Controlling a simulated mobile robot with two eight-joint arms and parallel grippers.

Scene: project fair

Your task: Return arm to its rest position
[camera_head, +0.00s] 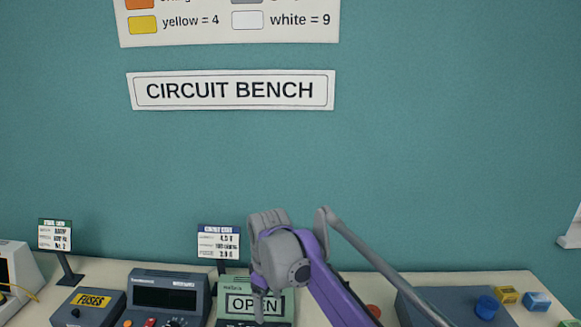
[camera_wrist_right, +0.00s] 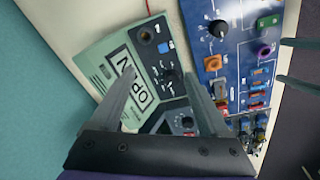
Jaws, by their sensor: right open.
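My right arm comes up from the lower right in the head view, purple and grey. Its gripper (camera_head: 262,303) points down in front of the green meter with an OPEN display (camera_head: 240,304). In the right wrist view the two grey fingers of my right gripper (camera_wrist_right: 157,70) are apart with nothing between them. Beyond them are the green meter (camera_wrist_right: 108,62) and the blue circuit board (camera_wrist_right: 200,30). The fingers look clear of both, though the exact gap is hard to judge. I do not make out my left gripper in either view.
A dark FUSES box (camera_head: 88,306), a dark meter (camera_head: 165,291) and two small sign stands (camera_head: 54,235) (camera_head: 218,242) are on the left of the bench. A blue knob (camera_head: 487,306) and small blocks (camera_head: 507,294) are on the right.

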